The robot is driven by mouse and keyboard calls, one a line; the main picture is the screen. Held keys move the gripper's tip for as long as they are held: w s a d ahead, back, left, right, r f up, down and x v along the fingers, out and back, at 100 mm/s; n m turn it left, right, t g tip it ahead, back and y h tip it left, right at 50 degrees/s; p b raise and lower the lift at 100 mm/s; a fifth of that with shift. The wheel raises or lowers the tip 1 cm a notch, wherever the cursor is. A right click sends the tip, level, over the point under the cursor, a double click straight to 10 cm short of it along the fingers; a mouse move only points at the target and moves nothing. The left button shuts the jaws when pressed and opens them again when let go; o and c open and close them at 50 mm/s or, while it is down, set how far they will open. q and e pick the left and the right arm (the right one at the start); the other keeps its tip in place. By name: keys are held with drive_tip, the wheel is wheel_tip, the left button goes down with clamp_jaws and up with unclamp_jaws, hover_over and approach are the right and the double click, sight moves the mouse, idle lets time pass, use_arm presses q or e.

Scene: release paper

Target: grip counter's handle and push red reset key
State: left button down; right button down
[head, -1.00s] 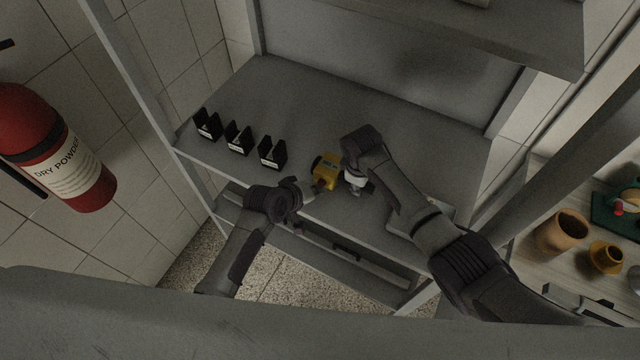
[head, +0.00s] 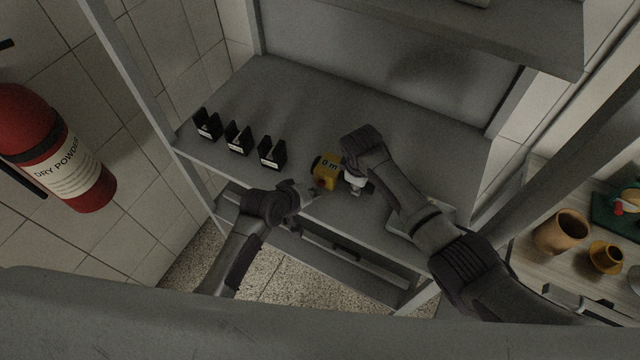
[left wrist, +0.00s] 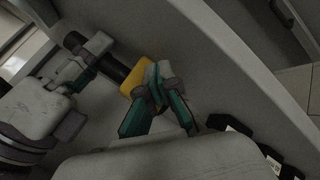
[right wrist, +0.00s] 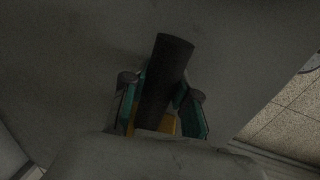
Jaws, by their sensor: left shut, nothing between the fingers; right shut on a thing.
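The yellow counter (head: 326,172) sits near the shelf's front edge in the head view. Its face reads "0 m". Its black handle (right wrist: 166,75) stands between the fingers of my right gripper (right wrist: 162,108), which is shut on it. The handle also shows in the left wrist view (left wrist: 107,64), beside the yellow body (left wrist: 134,79). My left gripper (head: 308,190) is shut and empty, just left of and in front of the counter. In the left wrist view its fingertips (left wrist: 157,82) overlap the counter, and I cannot tell contact. I cannot make out the red key.
Several black holders (head: 239,140) with white labels stand on the grey shelf (head: 330,110), left of the counter. A shelf board hangs above, and metal posts frame the sides. A red fire extinguisher (head: 62,150) is at far left. Pots (head: 562,232) stand on a table at right.

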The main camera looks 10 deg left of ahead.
use_arm(q)
drive_tip(key=shift+s+a, duration=0.15)
drive_tip(key=shift+s, duration=0.05)
drive_tip(key=shift+s, duration=0.1)
drive_tip(key=shift+s+a, duration=0.3)
drive_tip(key=shift+s, duration=0.45)
drive_tip(key=shift+s+a, duration=0.35)
drive_tip(key=shift+s, duration=0.4)
drive_tip(key=shift+s+a, duration=0.3)
drive_tip(key=shift+s, duration=0.45)
use_arm(e)
drive_tip(key=c, duration=0.8)
unclamp_jaws()
